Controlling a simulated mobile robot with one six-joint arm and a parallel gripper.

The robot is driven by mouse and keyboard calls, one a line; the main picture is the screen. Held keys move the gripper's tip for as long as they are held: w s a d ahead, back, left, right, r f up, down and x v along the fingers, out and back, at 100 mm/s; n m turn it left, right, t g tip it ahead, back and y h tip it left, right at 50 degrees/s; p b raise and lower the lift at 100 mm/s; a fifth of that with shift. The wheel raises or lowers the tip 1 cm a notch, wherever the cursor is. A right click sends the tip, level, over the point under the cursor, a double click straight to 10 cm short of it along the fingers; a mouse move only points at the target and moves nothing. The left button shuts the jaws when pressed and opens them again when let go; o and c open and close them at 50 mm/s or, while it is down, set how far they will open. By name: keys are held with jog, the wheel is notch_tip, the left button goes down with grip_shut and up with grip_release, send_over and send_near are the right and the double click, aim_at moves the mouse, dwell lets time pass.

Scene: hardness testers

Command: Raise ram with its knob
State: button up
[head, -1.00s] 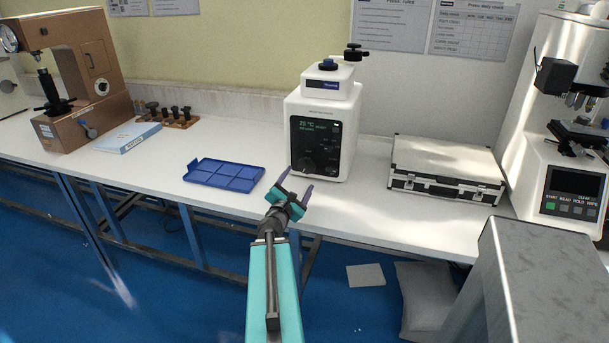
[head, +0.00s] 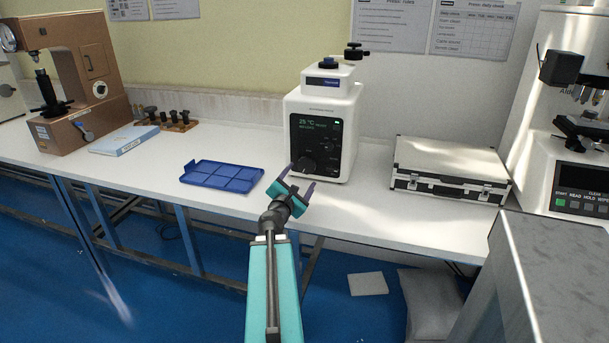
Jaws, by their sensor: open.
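The white press (head: 325,105) stands upright on the bench at the centre, with a dark front panel and a lit green readout. A dark round knob (head: 305,164) is low on that panel, partly behind my gripper's left finger. On top of the press are a black cap (head: 328,63) and a black handle (head: 354,51). No ram shows; I cannot tell its position. My gripper (head: 297,181) is open and empty, in front of the lower panel, its fingers pointing at the press. I cannot tell whether it touches the knob.
A blue tray (head: 222,176) lies left of the press, and a silver case (head: 450,168) lies right. A brown tester (head: 80,85) stands far left, a white tester (head: 570,110) far right. A grey block (head: 520,270) fills the lower right. Bare bench lies between tray and press.

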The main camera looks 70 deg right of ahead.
aim_at(306, 167)
jog(key=shift+w+d+b, duration=0.15)
jog(key=shift+d+b, duration=0.35)
jog(key=shift+b, duration=1.65)
jog(key=shift+d+r, duration=0.15)
jog(key=shift+d, duration=0.2)
jog(key=shift+w+d, duration=0.15)
jog(key=shift+d, duration=2.25)
jog(key=c, duration=1)
jog(key=shift+a, duration=0.15)
jog(key=shift+c, duration=0.3)
